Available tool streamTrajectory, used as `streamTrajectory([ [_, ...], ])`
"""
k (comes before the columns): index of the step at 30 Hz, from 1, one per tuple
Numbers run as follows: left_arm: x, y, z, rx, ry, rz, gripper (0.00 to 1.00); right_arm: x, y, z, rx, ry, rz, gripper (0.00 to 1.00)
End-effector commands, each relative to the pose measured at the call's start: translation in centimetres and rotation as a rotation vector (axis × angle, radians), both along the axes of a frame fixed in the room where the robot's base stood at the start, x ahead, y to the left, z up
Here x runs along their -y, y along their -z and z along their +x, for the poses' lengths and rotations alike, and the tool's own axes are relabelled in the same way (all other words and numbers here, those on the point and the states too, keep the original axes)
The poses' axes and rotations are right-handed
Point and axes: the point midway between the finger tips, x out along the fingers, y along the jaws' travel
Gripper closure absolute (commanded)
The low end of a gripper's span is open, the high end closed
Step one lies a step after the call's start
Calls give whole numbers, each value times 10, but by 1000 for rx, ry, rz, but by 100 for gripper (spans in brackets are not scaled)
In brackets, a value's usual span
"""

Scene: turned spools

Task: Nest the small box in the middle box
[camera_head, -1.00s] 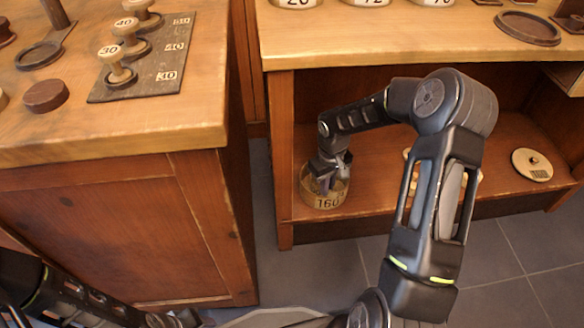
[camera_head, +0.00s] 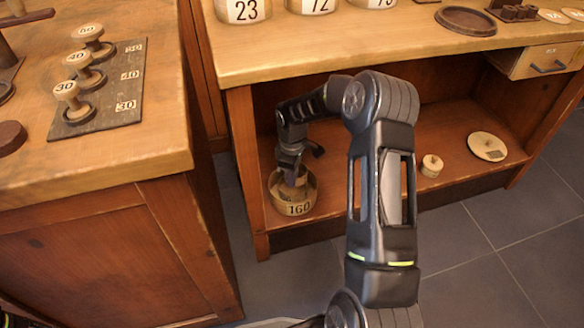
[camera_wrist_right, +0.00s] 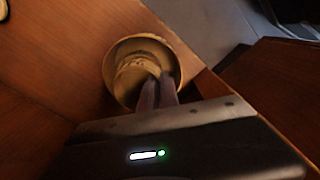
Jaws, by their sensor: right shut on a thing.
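A round, light wooden box labelled 160 (camera_head: 299,209) stands upright on the lower shelf, near its left end. It also shows in the right wrist view (camera_wrist_right: 108,72), from above, as a round wall. A smaller round box (camera_wrist_right: 133,78) is inside that wall and looks slightly tilted; I cannot tell if it rests on the bottom. My right gripper (camera_head: 291,180) reaches down into the 160 box. Its fingers, also in the right wrist view (camera_wrist_right: 158,90), are shut on the smaller box at its near side. My left gripper is not in view.
The shelf (camera_head: 370,175) lies under a counter top (camera_head: 400,45) bearing numbered tubs (camera_head: 243,10). A small knobbed piece (camera_head: 431,166) and a round lid (camera_head: 487,147) lie further right. A left bench holds numbered spools (camera_head: 77,65) on a dark board. Floor tiles are clear in front.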

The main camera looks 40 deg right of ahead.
Motion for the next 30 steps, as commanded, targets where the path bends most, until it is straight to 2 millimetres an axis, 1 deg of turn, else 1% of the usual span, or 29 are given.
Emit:
streamTrajectory([
  [1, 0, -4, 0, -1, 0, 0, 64, 4, -4, 6, 1, -67, 0, 100],
  [3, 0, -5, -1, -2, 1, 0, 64, 7, -6, 12, 3, -154, 0, 100],
  [7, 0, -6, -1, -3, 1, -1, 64, 12, -8, 18, 4, -242, 0, 100],
  [20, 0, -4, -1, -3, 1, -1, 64, 12, -6, 18, 4, -256, 1, 100],
  [30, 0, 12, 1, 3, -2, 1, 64, 12, 13, 18, 5, -255, 1, 100],
])
